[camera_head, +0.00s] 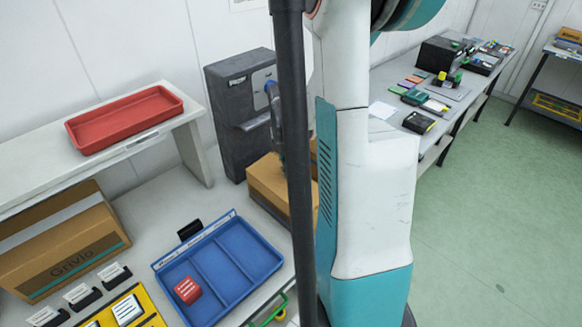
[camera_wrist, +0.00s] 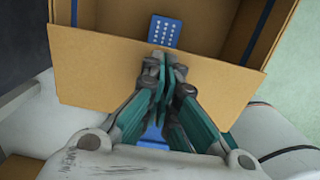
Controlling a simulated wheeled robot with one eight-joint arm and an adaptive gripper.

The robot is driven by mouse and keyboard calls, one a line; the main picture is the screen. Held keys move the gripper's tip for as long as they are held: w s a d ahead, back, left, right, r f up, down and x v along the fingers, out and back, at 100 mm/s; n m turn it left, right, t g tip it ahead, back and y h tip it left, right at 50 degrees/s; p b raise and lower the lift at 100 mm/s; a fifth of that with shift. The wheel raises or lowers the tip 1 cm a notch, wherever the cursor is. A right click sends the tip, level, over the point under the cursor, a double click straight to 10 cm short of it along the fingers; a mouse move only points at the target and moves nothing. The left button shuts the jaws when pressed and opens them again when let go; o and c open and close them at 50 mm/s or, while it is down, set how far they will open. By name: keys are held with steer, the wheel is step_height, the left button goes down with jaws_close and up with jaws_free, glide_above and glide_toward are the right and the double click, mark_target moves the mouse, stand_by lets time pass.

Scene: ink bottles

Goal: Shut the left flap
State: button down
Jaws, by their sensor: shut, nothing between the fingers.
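A cardboard box (camera_head: 266,180) stands behind my arm in the head view, which hides much of it. In the wrist view the box shows open from above, with its inside walls (camera_wrist: 105,15) in sight. A wide cardboard panel (camera_wrist: 85,70) spans its near side; I cannot tell whether this is the left flap or a box wall. My gripper (camera_wrist: 166,68) is shut and empty, with its fingers in front of this panel near its middle. Whether they touch it is unclear. A blue piece with white dots (camera_wrist: 165,31) shows inside the box just beyond the fingertips.
A dark grey dispenser (camera_head: 235,100) stands behind the box. A blue divided tray (camera_head: 220,265) with a red block (camera_head: 187,290) lies in front. A box marked Grivlo (camera_head: 65,250) is at left, under a shelf with a red tray (camera_head: 125,120). Green floor (camera_head: 490,220) at right is clear.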

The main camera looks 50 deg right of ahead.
steer(key=shift+d+f+b, duration=0.15)
steer(key=shift+f+b, duration=0.45)
steer(key=shift+f, duration=0.1)
steer(key=shift+s+f, duration=0.1)
steer(key=shift+f, duration=0.1)
steer(key=shift+s, duration=0.1)
steer(key=shift+r, duration=0.1)
